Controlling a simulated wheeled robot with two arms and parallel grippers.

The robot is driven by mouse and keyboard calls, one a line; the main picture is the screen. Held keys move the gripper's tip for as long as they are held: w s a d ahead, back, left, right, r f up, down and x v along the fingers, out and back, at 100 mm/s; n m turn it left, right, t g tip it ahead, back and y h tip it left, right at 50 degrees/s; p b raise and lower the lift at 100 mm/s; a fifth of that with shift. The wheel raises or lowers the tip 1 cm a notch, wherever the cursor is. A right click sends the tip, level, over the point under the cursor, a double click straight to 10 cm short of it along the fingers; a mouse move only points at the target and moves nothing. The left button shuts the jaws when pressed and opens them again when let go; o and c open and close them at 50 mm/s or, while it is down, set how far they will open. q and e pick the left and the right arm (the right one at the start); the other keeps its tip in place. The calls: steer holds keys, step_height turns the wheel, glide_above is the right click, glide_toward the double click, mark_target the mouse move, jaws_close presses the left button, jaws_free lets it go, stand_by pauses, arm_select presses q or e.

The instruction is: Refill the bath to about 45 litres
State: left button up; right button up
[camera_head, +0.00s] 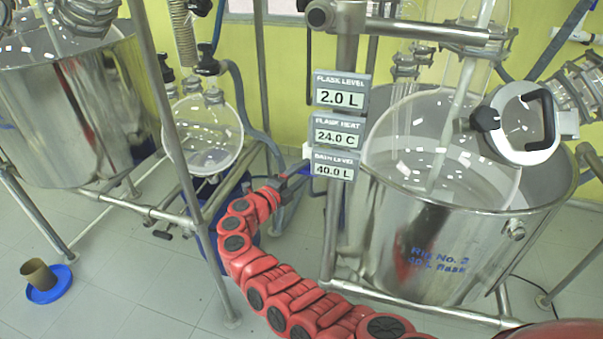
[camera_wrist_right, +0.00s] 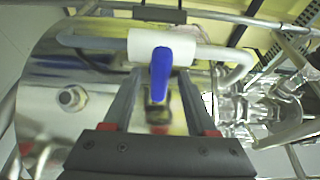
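The bath is the large steel vessel (camera_head: 400,240) marked Rig No. 2, with a clear glass flask (camera_head: 440,150) sitting in it. The bath level display (camera_head: 334,165) reads 40.0 L. My right gripper (camera_head: 298,172) is beside the bath's left side, at the end of my red arm. In the right wrist view its two fingers (camera_wrist_right: 160,105) are apart with nothing held. A blue valve handle (camera_wrist_right: 160,72) on a white and metal pipe lies ahead, between the fingers in the picture; contact cannot be told. My left gripper is not in view.
Flask level (camera_head: 339,92) reads 2.0 L and flask heat (camera_head: 337,131) 24.0 C. Steel frame posts (camera_head: 185,170) stand close to my right arm. A round glass flask (camera_head: 203,135) and another steel vessel (camera_head: 70,110) are at left. A brown cup (camera_head: 39,273) stands on a blue lid.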

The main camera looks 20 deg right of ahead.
jaws_close()
steer(key=shift+n, duration=0.3)
steer(key=shift+f+n+t+h, duration=0.1)
steer(key=shift+n+t+h, duration=0.25)
steer(key=shift+n, duration=0.55)
steer(key=n+t, duration=0.1)
steer(key=n, duration=0.1)
steer(key=shift+n+p, duration=0.4)
steer(key=n+t+p, duration=0.1)
steer(key=n, duration=0.3)
steer(key=shift+t+h+p, duration=0.35)
steer(key=shift+s+d+f+n+t+y+p, duration=0.15)
steer(key=shift+n+t+p, duration=0.35)
steer(key=shift+n, duration=0.6)
steer(key=shift+w+a+f+n+t+y+p, duration=0.1)
steer(key=shift+n+t+y+p, duration=0.3)
steer(key=shift+n, duration=0.7)
